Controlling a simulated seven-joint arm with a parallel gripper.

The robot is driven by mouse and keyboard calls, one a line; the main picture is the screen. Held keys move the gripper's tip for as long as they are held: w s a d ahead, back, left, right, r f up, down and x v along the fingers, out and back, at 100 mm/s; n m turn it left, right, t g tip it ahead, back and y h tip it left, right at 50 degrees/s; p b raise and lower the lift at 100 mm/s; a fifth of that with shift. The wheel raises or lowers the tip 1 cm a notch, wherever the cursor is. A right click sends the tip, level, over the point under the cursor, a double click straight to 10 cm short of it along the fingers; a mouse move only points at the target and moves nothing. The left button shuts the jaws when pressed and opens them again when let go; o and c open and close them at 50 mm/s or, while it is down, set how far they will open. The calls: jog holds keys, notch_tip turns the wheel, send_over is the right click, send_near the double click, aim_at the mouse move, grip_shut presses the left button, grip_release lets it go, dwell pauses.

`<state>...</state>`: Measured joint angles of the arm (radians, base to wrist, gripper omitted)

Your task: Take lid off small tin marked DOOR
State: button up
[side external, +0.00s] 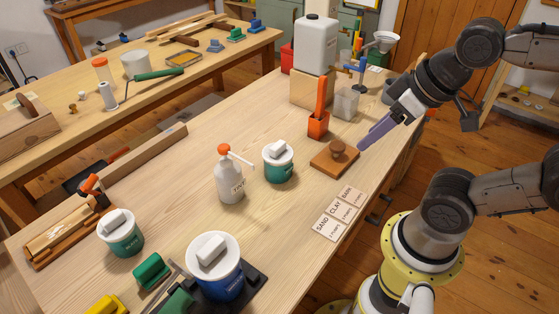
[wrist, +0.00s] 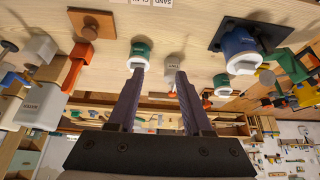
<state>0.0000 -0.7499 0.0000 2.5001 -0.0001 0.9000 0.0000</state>
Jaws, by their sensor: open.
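Two small green tins with white lids and block-shaped handles stand on the pale table. One tin (side external: 278,172) is near the middle, beside the pump bottle; the other tin (side external: 122,244) is at the left. I cannot read which says DOOR. A larger blue tin (side external: 216,285) with a white lid stands at the front. My gripper (side external: 364,145), with purple fingers, is open and empty above the table's right side, near the wooden block with a knob. In the wrist view, the nearer green tin (wrist: 141,47) shows beyond the left fingertip of my gripper (wrist: 160,73), apart from it.
The pump bottle (side external: 229,180) stands left of the middle tin. The knobbed wooden block (side external: 334,160), orange holder (side external: 318,125) and white jug (side external: 316,45) stand toward the back. Word cards (side external: 338,214) lie near the right edge. Bare wood lies between the cards and middle tin.

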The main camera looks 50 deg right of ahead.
jog(key=shift+o, duration=0.2)
dwell(0.3)
jog(key=shift+o, duration=1)
jog(key=w+r+m, duration=0.6)
jog(key=w+m, duration=0.2)
jog(key=m, duration=0.1)
jog(key=m+g, duration=0.6)
jog(key=m, duration=0.3)
send_over(278, 145)
notch_tip(278, 145, down, 22)
jog(key=shift+s+d+f, duration=0.1)
jog(key=shift+f, duration=2.85)
